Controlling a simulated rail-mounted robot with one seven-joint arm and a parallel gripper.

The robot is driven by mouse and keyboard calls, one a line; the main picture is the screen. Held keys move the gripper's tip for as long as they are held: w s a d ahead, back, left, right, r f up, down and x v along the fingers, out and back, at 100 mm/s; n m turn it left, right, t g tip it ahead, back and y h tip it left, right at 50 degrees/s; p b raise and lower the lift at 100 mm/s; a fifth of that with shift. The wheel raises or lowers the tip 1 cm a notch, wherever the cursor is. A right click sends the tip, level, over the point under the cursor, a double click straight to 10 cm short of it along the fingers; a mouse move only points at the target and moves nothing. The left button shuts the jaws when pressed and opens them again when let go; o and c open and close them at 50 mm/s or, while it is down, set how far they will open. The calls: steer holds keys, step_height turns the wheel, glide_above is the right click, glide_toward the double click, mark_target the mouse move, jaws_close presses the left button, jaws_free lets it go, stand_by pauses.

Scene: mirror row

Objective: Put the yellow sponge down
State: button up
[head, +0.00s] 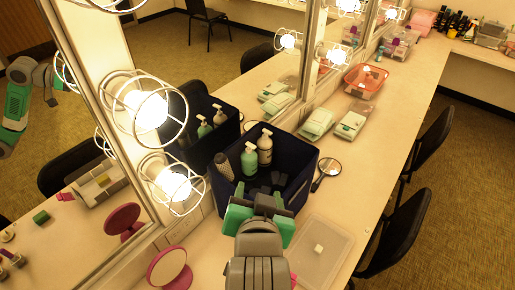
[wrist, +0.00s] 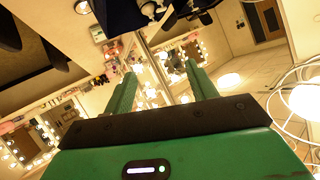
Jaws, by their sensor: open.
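I see no clearly yellow sponge in either view. My gripper (head: 262,207) is at the near side of a dark blue bin (head: 299,197), over its near rim in the head view. Its green fingers also show in the wrist view (wrist: 161,82), spread apart with nothing between them. The gripper and bin wall hide part of the bin's inside. A small pale block (head: 319,249) sits on a clear container (head: 306,268) to the right of my arm; I cannot tell what it is.
A pink round mirror (head: 168,268) stands left of my arm. A black hand mirror (head: 327,172) lies right of the bin. Pale green boxes (head: 317,122) and an orange basket (head: 366,80) stand farther along the counter. Caged bulbs (head: 173,183) jut out at left. Chairs line the right edge.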

steer(key=s+r+n+t, duration=0.1)
steer(key=s+r+t, duration=0.3)
steer(key=r, duration=0.7)
steer(key=s+r+n+t+p, duration=0.1)
steer(key=s+r+t, duration=0.3)
steer(key=r, duration=0.7)
steer(key=s+r+n+t, duration=0.1)
steer(key=s+r+t, duration=0.2)
steer(key=r, duration=0.8)
steer(key=shift+s+t+p, duration=0.35)
steer(key=shift+s+t, duration=0.05)
steer(key=shift+a, duration=0.1)
